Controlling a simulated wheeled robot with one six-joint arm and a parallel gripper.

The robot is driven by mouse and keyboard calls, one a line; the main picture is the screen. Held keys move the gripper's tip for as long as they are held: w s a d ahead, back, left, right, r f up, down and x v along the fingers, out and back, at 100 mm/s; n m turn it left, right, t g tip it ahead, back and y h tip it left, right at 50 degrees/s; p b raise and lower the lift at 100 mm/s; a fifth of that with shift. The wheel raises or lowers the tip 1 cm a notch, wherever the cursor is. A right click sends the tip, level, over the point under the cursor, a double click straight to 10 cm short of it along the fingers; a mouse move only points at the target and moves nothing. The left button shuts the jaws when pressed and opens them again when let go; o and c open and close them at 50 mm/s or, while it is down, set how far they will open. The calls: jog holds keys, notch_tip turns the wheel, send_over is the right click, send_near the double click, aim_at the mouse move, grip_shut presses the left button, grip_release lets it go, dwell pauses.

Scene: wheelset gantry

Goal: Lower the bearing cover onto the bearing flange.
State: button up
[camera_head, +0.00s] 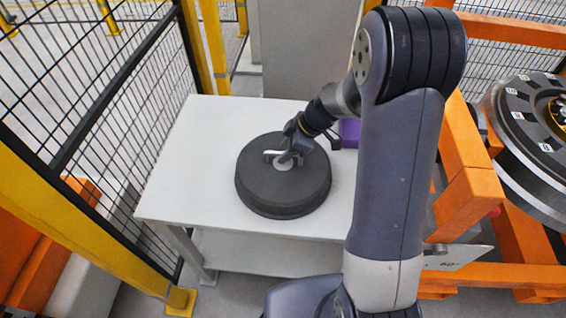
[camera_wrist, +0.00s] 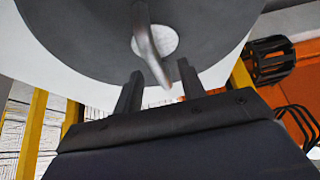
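The bearing cover (camera_head: 285,197) is a dark grey round disc lying on a white table, with a pale round centre and a metal handle (camera_wrist: 146,38) on top. It also fills the upper wrist view (camera_wrist: 75,40). My gripper (camera_head: 290,150) is above the cover's centre, at the handle. In the wrist view my gripper's fingers (camera_wrist: 159,70) stand apart, with the handle's end between them and gaps visible. A round dark part with pale marks and a yellow centre (camera_head: 535,115), at the right edge, looks like the bearing flange; it is partly cut off.
The white table (camera_head: 190,170) has bare room left of the cover. A purple object (camera_head: 349,131) is partly hidden behind my arm. An orange frame (camera_head: 470,165) stands right of the table. A black mesh fence with yellow posts (camera_head: 90,220) runs along the left.

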jog(key=shift+x, duration=0.95)
grip_shut()
dwell(0.7)
